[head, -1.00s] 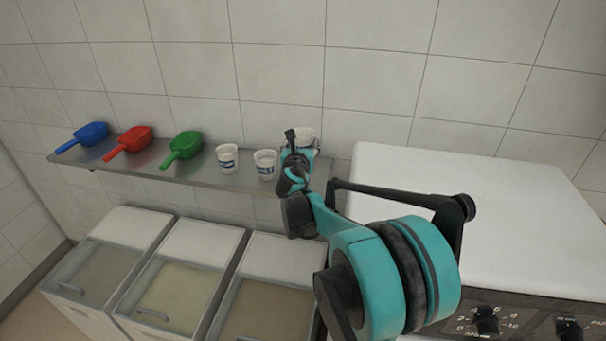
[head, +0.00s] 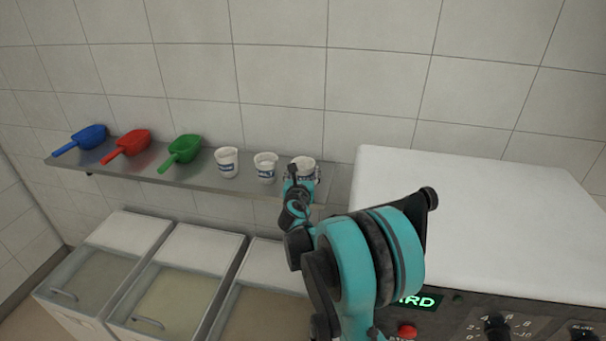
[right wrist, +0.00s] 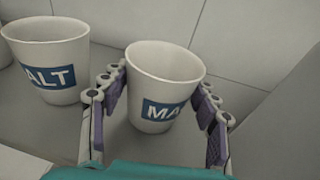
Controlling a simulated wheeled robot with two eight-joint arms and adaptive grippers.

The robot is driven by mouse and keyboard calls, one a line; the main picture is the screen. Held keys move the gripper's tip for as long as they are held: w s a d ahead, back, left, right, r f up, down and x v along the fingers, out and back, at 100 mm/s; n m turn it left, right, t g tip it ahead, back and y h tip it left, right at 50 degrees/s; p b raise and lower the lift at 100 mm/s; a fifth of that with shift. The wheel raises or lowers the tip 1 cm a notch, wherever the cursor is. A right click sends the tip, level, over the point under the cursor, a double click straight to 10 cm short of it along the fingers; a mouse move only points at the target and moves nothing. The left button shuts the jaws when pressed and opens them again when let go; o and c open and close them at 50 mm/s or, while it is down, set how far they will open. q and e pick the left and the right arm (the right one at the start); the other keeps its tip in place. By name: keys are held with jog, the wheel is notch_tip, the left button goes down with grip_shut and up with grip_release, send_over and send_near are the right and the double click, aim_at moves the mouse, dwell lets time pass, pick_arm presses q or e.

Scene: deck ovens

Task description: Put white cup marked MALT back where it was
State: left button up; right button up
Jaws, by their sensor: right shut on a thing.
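A white cup with a blue label (head: 304,165) is at the right part of the wall shelf. In the right wrist view this cup (right wrist: 164,80) shows the letters "MA"; the rest of its label is turned out of sight. My right gripper (right wrist: 157,112) is shut on it, one purple-padded finger on each side. The cup is upright; I cannot tell whether its base touches the shelf. In the head view my right gripper (head: 301,180) partly covers the cup. My left gripper is not in view.
A steel shelf (head: 225,183) also holds a second cup (head: 265,167), labelled "ALT" as far as visible (right wrist: 48,65), a third cup (head: 227,162), and green (head: 183,150), red (head: 128,145) and blue (head: 85,138) scoops. A white-topped oven (head: 450,210) stands right; lidded bins (head: 190,245) are below.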

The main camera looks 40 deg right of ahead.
jog(key=o, duration=1.2)
jog(key=shift+c, duration=0.2)
jog(key=shift+r, duration=0.15)
jog(key=s+a+f+m+g+y, duration=0.1)
jog(key=s+a+f+m+y, duration=0.1)
jog(key=s+a+m, duration=0.7)
jog(key=s+a+f+m+g+y+p, duration=0.1)
jog(key=s+a+m+y, duration=0.4)
jog(key=a, duration=0.9)
jog(key=s+a+f+m+g+y+p, duration=0.1)
jog(key=s+a+f+m+g+y, duration=0.1)
jog(key=s+a+m, duration=0.9)
jog(key=shift+s+a+f+m+g+y, duration=0.35)
jog(key=shift+s+f+m+y, duration=0.2)
jog(key=shift+s+m+y, duration=0.45)
